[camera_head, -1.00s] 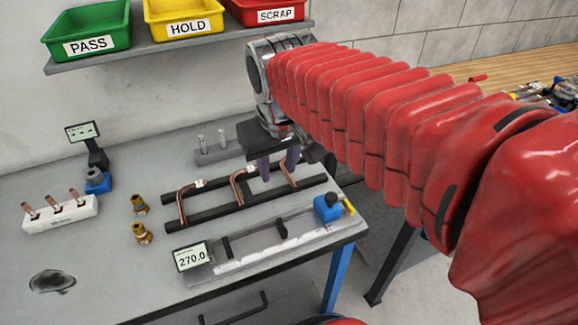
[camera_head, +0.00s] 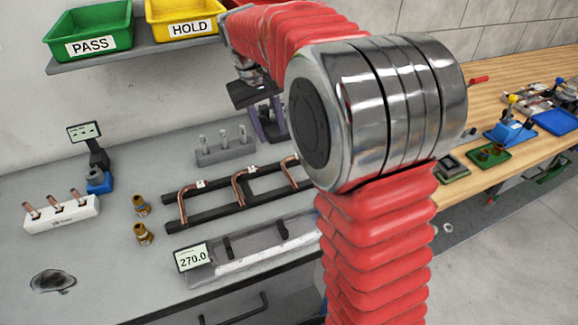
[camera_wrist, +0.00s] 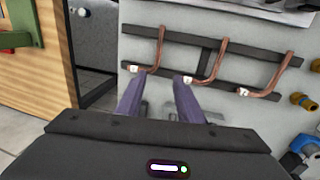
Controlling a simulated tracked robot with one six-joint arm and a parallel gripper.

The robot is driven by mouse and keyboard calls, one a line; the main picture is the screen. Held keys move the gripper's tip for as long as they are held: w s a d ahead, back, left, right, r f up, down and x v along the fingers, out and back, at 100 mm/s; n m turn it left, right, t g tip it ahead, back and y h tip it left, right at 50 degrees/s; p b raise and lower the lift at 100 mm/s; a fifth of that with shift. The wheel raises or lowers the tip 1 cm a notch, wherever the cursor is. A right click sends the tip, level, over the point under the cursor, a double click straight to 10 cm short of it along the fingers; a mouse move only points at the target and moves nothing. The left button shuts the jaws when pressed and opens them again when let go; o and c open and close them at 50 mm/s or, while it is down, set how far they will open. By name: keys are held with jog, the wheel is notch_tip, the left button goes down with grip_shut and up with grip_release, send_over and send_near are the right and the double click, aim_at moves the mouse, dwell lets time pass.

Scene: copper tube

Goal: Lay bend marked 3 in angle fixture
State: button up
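Three copper bends with white tags lie across a black two-bar rack: a left one (camera_head: 184,205), a middle one (camera_head: 239,188) and a right one (camera_head: 291,170). They also show in the wrist view as a left bend (camera_wrist: 159,48), a middle bend (camera_wrist: 217,56) and a right bend (camera_wrist: 280,76). The tag numbers are too small to read surely. My gripper (camera_head: 268,135) is above the table behind the rack's right part. In the wrist view my gripper (camera_wrist: 160,82) has its two purple fingers apart, with nothing between them. I cannot tell which device is the angle fixture.
A grey block with upright pegs (camera_head: 226,149) stands behind the rack. A measuring rail with a 270.0 display (camera_head: 193,257) lies in front. A blue device with a small screen (camera_head: 84,132), a white block (camera_head: 61,214) and brass fittings (camera_head: 143,234) stand left. A wooden bench (camera_head: 500,90) is right.

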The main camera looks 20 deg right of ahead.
jog(key=shift+w+d+f, duration=0.1)
jog(key=shift+w+f, duration=0.05)
send_over(284, 169)
jog(key=a, duration=0.2)
notch_tip(284, 169, down, 8)
jog(key=shift+d+f, duration=0.15)
jog(key=shift+w, duration=0.1)
dwell(0.3)
jog(key=shift+d+f, duration=0.2)
jog(key=shift+f, duration=0.65)
jog(key=shift+d+f, duration=0.25)
jog(key=shift+f, duration=0.6)
jog(key=shift+d+f, duration=0.2)
jog(key=shift+f, duration=0.65)
jog(key=shift+c, duration=0.3)
grip_shut()
